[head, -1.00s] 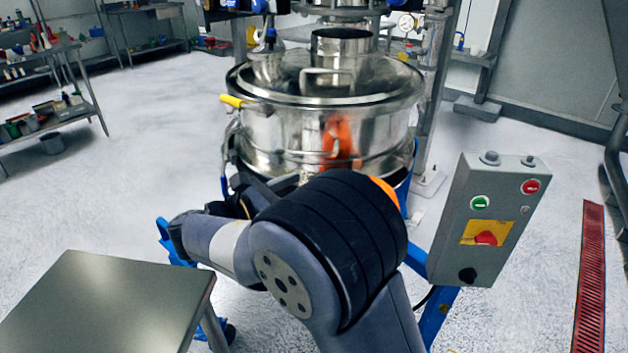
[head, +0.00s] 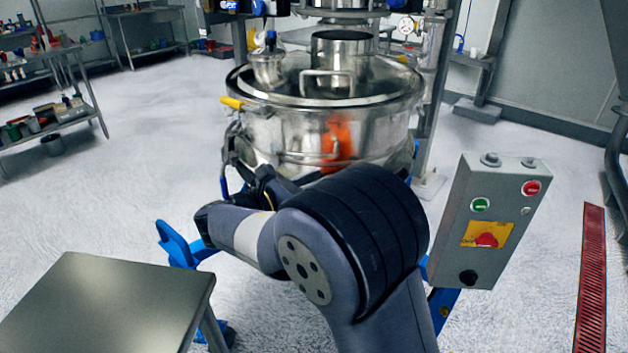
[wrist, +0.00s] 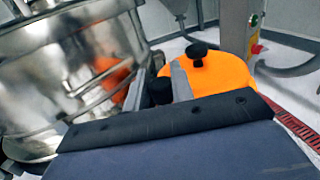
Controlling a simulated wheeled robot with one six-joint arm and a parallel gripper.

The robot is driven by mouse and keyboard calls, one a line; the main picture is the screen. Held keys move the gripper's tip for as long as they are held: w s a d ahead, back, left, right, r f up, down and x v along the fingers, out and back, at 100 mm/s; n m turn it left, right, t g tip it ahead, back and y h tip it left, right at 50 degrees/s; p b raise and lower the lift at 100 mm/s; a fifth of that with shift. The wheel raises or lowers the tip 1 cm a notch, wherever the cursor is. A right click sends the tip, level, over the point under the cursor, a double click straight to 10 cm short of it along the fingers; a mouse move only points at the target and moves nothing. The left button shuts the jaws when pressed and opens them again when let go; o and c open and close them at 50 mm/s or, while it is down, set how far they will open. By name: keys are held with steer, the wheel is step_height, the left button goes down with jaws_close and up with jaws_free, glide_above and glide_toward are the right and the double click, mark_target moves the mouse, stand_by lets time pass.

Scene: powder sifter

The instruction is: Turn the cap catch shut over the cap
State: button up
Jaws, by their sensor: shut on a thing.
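In the wrist view my gripper (wrist: 156,80) is shut on a black knob (wrist: 160,92), one grey finger on each side of it. This looks like the knob of the cap catch; the rest of the catch is hidden by my fingers and wrist. Just right of the fingers is the orange round cap (wrist: 226,74), with its own black knob (wrist: 197,52) on top. My right finger overlaps the cap's left edge in the picture; I cannot tell whether the catch lies over it. In the head view my arm hides the cap, and I cannot make out the fingers.
The steel sifter drum (head: 285,130) stands beyond my arm, with a yellow-handled lever (head: 232,103) at its left. A grey control box (head: 487,222) stands close on the right. A steel table (head: 105,305) is at the front left. Open floor lies left of the drum.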

jaws_close()
